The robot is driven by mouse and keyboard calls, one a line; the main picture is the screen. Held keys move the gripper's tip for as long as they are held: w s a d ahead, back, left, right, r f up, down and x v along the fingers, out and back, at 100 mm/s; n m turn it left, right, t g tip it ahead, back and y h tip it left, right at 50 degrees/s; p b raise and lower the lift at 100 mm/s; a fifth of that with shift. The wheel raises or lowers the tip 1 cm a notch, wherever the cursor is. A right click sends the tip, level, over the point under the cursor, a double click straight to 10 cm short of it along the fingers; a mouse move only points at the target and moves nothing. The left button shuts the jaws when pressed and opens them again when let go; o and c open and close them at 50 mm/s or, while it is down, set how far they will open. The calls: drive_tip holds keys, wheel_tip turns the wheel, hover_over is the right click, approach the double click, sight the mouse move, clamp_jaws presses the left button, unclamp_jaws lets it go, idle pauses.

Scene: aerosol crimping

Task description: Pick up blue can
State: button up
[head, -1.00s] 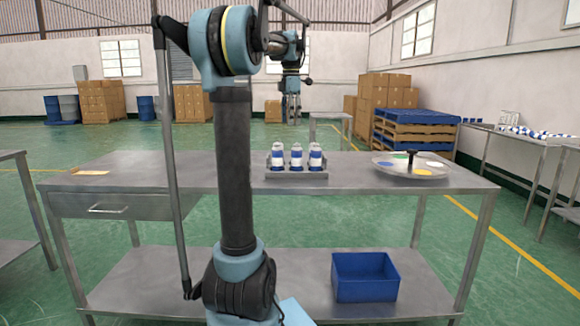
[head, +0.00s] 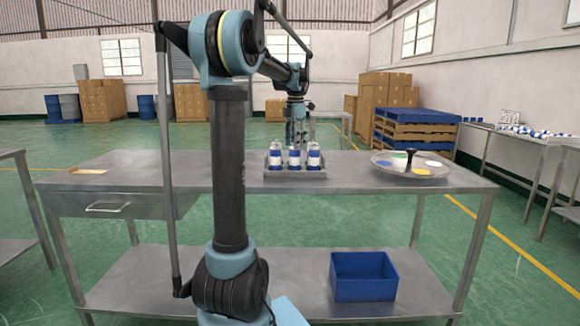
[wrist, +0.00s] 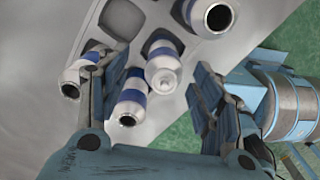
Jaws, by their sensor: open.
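Several blue-and-white cans (head: 294,160) stand in a grey metal tray (head: 296,175) on the workbench. My gripper (head: 298,138) is just above and behind them in the head view. In the wrist view my gripper (wrist: 157,70) is open, with one finger left and one right. A blue-banded can with a pale nozzle top (wrist: 163,72) shows between the fingers. An open-mouthed can (wrist: 131,100) is close by, lower left. I cannot tell whether the fingers touch any can.
A round turntable (head: 415,171) with coloured spots and a black post stands right of the tray. A blue bin (head: 363,277) sits on the lower shelf. A small yellowish piece (head: 88,172) lies on the left of the bench. The bench between is clear.

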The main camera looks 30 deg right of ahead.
sight(294, 156)
drive_tip(key=shift+s+a+f, duration=0.1)
drive_tip(key=shift+a+f, duration=0.05)
drive_tip(key=shift+f, duration=1.45)
drive_tip(key=shift+a+f, duration=0.1)
drive_tip(key=shift+f, duration=1.45)
drive_tip(key=c, duration=1.2)
